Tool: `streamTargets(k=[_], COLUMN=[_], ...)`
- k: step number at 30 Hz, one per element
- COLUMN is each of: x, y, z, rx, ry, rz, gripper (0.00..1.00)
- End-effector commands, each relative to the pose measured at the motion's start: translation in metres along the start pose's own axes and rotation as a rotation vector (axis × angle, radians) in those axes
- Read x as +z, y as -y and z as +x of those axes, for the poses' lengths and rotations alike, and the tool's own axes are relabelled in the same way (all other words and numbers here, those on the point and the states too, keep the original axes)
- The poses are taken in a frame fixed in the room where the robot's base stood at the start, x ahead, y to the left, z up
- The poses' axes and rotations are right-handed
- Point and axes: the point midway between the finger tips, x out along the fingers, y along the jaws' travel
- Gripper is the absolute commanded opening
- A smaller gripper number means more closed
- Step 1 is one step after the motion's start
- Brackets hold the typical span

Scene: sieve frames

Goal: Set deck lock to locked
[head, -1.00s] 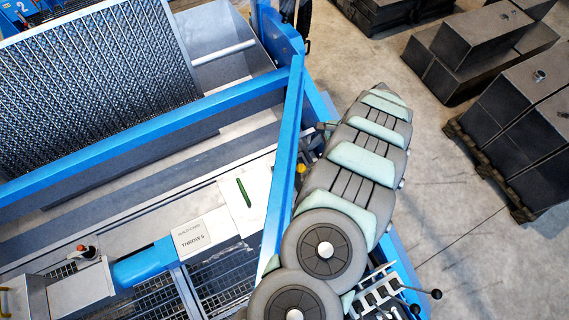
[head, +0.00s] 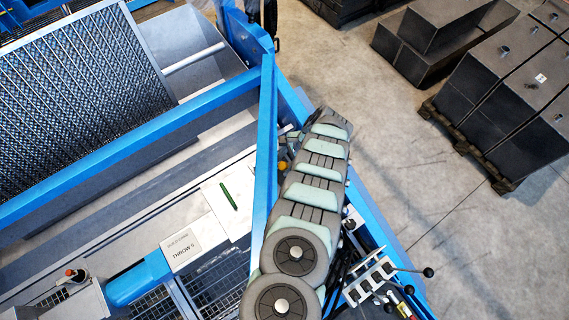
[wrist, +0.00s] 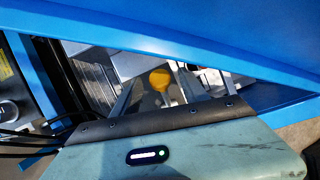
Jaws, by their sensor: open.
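The frames do not clearly show which part is the deck lock. A yellow rounded knob (wrist: 160,80) shows in the wrist view, in a gap below a blue beam. A small yellow part (head: 283,165) also shows in the head view, close left of my arm and beside the blue diagonal beam. My arm reaches up along the right side of this beam. The fingers of my gripper cannot be made out in either view. A teal casing of mine with a small lit indicator fills the bottom of the wrist view.
Several black-knobbed levers (head: 385,277) stand right of my arm's base. A red-topped lever (head: 72,273) is at lower left.

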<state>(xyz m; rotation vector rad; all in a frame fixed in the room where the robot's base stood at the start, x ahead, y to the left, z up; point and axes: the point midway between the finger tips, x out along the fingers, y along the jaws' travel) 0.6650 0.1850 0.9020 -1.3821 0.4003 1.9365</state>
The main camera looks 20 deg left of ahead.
Motion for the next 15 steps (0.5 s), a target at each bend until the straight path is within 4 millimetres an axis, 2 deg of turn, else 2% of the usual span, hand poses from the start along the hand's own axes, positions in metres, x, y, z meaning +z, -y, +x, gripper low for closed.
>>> streamTargets(k=[5,14,15], x=[0.0001,0.0001,0.0001], y=[-0.0017,-0.0012,-0.0011], z=[0.0088,0.0088,0.0087], rx=[0.002,0.001,0.001], ry=[0.001,0.0,0.0], rz=[0.002,0.001,0.001], gripper=[0.52,0.52,0.49])
